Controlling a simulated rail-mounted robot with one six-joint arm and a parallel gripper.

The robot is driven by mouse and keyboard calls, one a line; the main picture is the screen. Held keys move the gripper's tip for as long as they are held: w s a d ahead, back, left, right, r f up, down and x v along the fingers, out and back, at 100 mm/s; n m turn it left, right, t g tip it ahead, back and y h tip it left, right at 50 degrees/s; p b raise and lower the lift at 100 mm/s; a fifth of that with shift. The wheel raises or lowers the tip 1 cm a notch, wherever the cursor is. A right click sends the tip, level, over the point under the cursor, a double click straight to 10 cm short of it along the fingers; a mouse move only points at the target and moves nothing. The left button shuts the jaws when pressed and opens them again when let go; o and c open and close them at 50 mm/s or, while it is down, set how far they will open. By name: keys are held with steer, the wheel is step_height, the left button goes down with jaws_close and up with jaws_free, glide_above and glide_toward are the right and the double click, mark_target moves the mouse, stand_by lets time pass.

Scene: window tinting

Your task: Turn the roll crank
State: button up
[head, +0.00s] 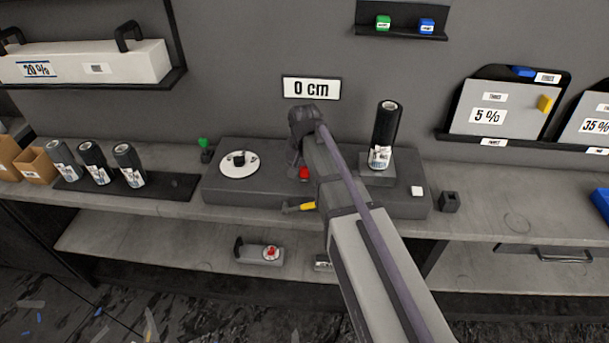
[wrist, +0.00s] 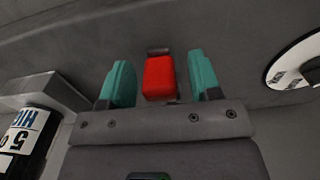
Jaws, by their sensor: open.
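A dark roll (head: 384,132) stands upright on a block at the right of the grey machine (head: 225,190). Its labelled end shows at the left in the wrist view (wrist: 28,135). A white disc (head: 239,163) with a black knob sits at the machine's left; part of it shows in the wrist view (wrist: 292,65). I cannot tell for certain which part is the crank. My gripper (wrist: 160,72) is open, its teal fingers on either side of a red block (wrist: 159,76), with gaps visible. The red block also shows in the head view (head: 304,174), where my arm hides much of the machine's middle.
A yellow handle (head: 300,207) sticks out at the machine's front. Several rolls (head: 93,163) stand on a dark mat at left. A small black block (head: 450,202) lies right of the machine. A lower shelf (head: 150,240) runs below.

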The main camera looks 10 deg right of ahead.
steer(key=shift+c, duration=0.2)
jaws_close()
stand_by(0.5)
